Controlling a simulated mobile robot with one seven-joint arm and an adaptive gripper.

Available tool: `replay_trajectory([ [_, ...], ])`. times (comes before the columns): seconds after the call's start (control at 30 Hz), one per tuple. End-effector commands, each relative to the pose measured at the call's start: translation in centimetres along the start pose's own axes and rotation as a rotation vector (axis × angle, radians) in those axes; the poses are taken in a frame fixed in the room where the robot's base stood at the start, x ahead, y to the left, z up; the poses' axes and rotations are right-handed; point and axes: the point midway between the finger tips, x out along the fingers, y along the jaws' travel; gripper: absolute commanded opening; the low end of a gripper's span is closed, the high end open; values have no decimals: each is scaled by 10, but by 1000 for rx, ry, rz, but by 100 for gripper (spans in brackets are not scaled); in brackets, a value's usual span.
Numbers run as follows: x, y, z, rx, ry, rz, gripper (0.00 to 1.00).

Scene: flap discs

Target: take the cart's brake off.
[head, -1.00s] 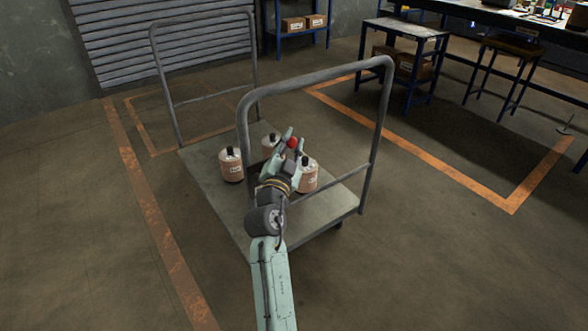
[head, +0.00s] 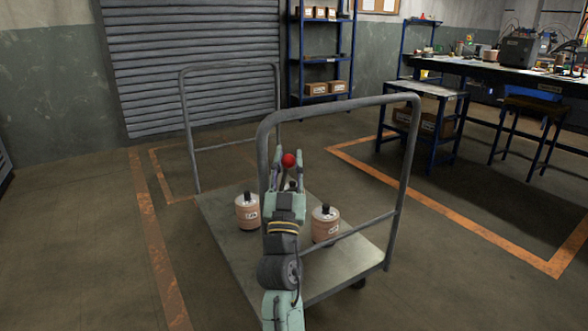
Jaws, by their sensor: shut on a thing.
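The cart (head: 345,262) is a grey flat platform with a tube handle at each end. A red ball knob (head: 288,160) shows above the deck by the near handle, apparently the brake lever's knob; its stem is hidden by my gripper. My gripper (head: 288,166) has its pale green fingers on either side of the knob and is shut on it. My arm reaches in from the bottom of the head view and covers part of the near handle (head: 335,104).
Stacks of brown discs with black tops stand on the deck, one at left (head: 247,213), one at right (head: 325,228); another is mostly hidden behind my gripper. A blue shelf (head: 322,55) and workbench stand behind. Floor left of the cart is clear.

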Motion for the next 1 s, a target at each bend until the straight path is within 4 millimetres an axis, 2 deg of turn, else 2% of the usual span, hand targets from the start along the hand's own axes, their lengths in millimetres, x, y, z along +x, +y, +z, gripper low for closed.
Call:
replay_trajectory([
  [0.53, -1, -2, -1, -16, 11, -11, 0],
  [0.57, -1, -2, -1, -16, 11, -11, 27],
  [0.83, -1, -2, -1, -15, 11, -11, 45],
  [1.0, -1, -2, -1, -15, 12, -12, 46],
])
